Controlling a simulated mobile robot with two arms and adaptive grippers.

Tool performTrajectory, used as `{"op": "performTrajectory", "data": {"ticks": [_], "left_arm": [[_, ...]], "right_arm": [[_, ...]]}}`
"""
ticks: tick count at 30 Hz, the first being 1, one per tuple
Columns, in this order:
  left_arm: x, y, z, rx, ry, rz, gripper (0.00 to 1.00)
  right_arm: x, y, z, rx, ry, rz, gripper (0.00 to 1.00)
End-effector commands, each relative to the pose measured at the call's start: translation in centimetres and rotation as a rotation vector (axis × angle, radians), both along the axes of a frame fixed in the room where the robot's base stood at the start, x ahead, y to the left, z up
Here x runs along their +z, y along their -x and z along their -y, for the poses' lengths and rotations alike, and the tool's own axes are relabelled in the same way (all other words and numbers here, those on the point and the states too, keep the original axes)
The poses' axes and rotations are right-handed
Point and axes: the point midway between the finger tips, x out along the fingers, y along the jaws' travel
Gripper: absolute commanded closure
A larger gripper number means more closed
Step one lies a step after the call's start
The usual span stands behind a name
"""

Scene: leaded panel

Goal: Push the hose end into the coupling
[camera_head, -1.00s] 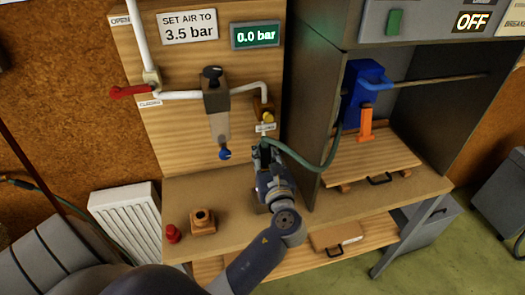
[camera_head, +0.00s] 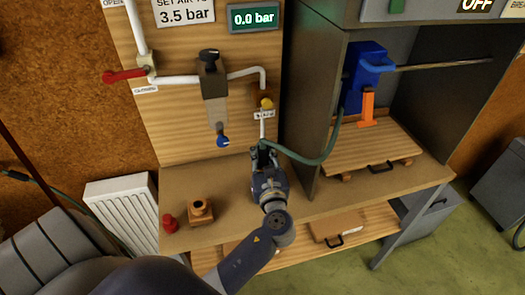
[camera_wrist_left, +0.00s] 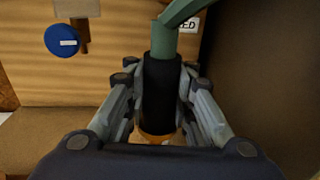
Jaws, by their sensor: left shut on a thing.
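My left gripper (camera_head: 263,152) is shut on the black sleeved hose end (camera_wrist_left: 160,85), just in front of the wooden board. In the left wrist view the sleeve stands between both fingers, the green hose (camera_wrist_left: 165,38) leaves its top, and an orange-brass tip (camera_wrist_left: 155,138) shows below. In the head view the green hose (camera_head: 310,162) loops right to the blue machine. A yellow valve (camera_head: 266,103) sits above the gripper, with a thin pale pipe (camera_head: 262,128) hanging below it. I cannot make out the coupling's mouth; the hose end appears apart from the valve. My right gripper is not in view.
The bench (camera_head: 235,225) holds a brown block with a round top (camera_head: 200,210) and a small red knob (camera_head: 169,222). The grey cabinet wall (camera_head: 310,130) stands close on the gripper's right. The gauge (camera_head: 256,18) reads 0.0 bar. The red lever (camera_head: 122,76) is at the left.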

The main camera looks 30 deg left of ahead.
Motion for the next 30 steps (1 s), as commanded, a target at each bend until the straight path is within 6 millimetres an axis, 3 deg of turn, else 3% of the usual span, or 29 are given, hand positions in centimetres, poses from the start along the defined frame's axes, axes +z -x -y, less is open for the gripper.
{"op": "performTrajectory", "data": {"ticks": [30], "left_arm": [[-0.15,-0.01,0.04,0.0,-0.001,0.001,1.0]], "right_arm": [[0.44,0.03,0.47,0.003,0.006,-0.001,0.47]]}}
